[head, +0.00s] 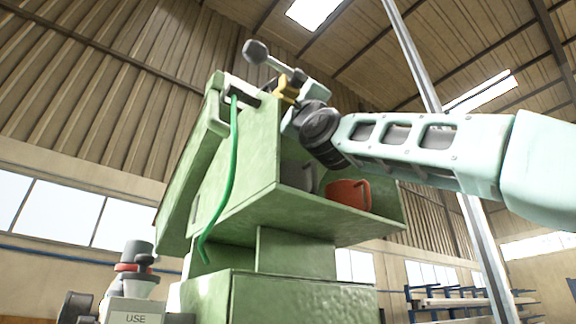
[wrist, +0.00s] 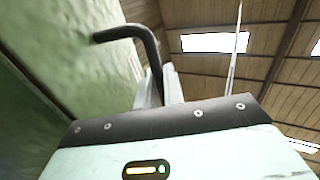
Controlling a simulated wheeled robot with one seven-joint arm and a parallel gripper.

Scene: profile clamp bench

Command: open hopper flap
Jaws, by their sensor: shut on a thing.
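The hopper is a green sheet-metal body (head: 250,150) in the head view, with a slanted green panel on its left side. I cannot tell for sure which panel is the flap. My gripper (head: 291,108) reaches in from the right to the hopper's upper edge; its fingertips are small and partly hidden there. In the wrist view a dark bent bar handle (wrist: 151,48) stands out from a green panel (wrist: 60,42). One leg of the handle runs down between the pale fingers of my gripper (wrist: 157,88), which is shut on it. The grip itself is partly hidden.
A grey ball-ended lever (head: 256,51) and a yellow part (head: 285,88) sit close to my gripper. A green hose (head: 232,170) hangs down the hopper. A red mug (head: 346,194) stands on the ledge below my arm. A metal post (head: 415,55) rises behind my arm.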

